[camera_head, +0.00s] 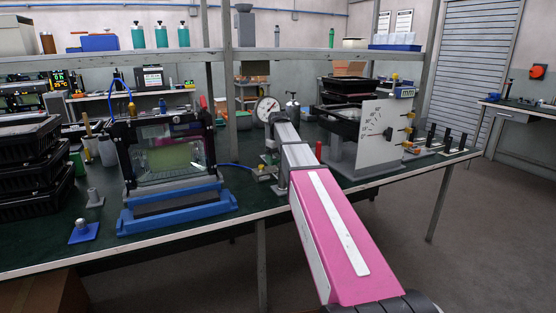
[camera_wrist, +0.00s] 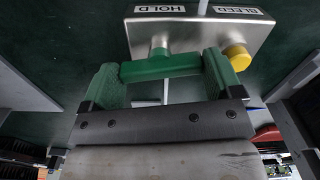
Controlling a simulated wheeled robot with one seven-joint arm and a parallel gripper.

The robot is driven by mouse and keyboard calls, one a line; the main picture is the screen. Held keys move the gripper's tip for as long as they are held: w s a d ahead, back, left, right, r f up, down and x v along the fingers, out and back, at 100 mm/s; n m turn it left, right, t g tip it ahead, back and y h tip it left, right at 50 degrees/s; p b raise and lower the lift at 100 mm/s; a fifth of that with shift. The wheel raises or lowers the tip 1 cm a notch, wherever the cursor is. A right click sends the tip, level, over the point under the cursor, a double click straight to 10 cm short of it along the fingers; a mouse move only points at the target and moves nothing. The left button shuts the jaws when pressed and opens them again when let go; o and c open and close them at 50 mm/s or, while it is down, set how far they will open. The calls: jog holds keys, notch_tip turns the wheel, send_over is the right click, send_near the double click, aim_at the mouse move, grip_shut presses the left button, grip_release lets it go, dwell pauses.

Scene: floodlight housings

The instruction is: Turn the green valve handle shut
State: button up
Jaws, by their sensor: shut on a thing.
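The green valve handle (camera_wrist: 160,67) shows in the wrist view as a green bar lying level across the picture, on a grey metal block (camera_wrist: 195,35) under a label reading HOLD. My gripper (camera_wrist: 161,76) has green finger pads, one at each end of the bar, and is shut on the handle. In the head view my arm reaches over the bench and hides the handle and my fingertips.
A yellow knob (camera_wrist: 238,57) sits on the same block under the label BLEED, close to my right finger. In the head view a round gauge (camera_head: 267,108) stands just behind my arm, a glass-fronted blue fixture (camera_head: 172,165) left of it and a white dial panel (camera_head: 378,137) right.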

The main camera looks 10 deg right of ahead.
jog(key=shift+m, duration=0.3)
dwell(0.4)
jog(key=o, duration=0.7)
jog(key=shift+o, duration=0.2)
jog(key=shift+r, duration=0.15)
notch_tip(320, 180, up, 11)
jog(key=shift+f, duration=0.2)
